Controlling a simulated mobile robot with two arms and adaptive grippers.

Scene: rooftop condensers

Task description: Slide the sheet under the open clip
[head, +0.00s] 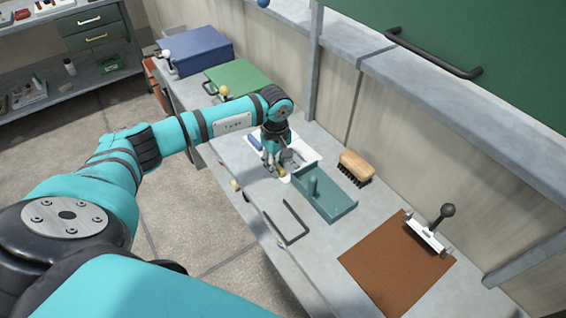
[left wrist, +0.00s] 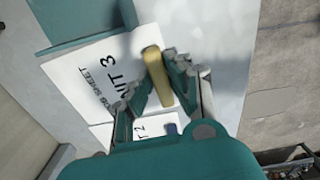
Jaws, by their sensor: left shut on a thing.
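My left gripper (head: 276,172) is over white sheets (head: 308,150) on the bench, its fingers closed on a yellow tab. In the left wrist view, the left gripper (left wrist: 158,92) has the yellow tab (left wrist: 153,60) between its fingers, over the white sheet marked UNIT 3 (left wrist: 88,78). A second sheet, marked UNIT 2 (left wrist: 140,133), with a blue tab, lies beside it, partly hidden by the gripper. The brown clipboard (head: 385,270) lies at the right with a pale clip (head: 425,233) and a black-ball lever (head: 447,210). The clip's gap is too small to see. My right gripper is out of view.
A teal tray (head: 335,205) with an upright post stands between the sheets and the clipboard. A brush (head: 356,167) lies behind it, and a dark bracket (head: 290,232) in front. Green (head: 240,77) and blue (head: 197,50) boxes stand at the far end. A wall bounds the back.

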